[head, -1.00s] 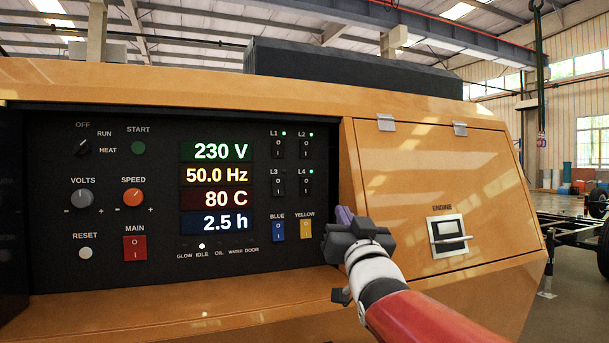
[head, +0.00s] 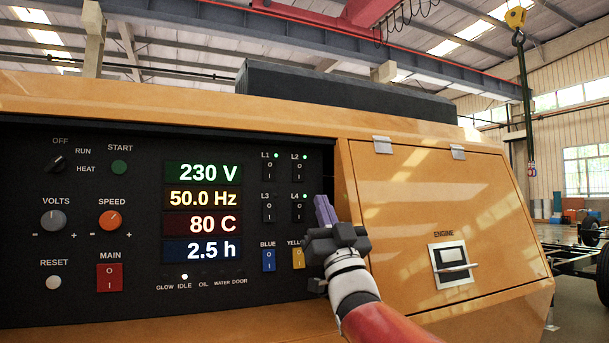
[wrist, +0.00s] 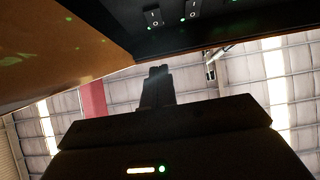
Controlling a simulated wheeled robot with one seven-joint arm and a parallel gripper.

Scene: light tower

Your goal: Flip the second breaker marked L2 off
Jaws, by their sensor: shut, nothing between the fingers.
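The L2 breaker (head: 298,168) is a small black rocker in the top right of a group on the dark panel, with a lit green lamp above it. L1 (head: 269,169) is to its left, L3 (head: 269,208) is below L1, and L4 (head: 298,208) is below L2. My gripper (head: 323,204) is shut and empty, its purple fingers pointing up, to the right of L4 and lower than L2. In the wrist view, my gripper's shut fingers (wrist: 158,74) show below two rockers (wrist: 172,14), whose labels I cannot read.
The blue switch (head: 268,259) and partly hidden yellow switch (head: 299,257) sit below the breakers. The orange housing door with the engine handle (head: 455,264) is to the right. A red main switch (head: 110,277) is at lower left.

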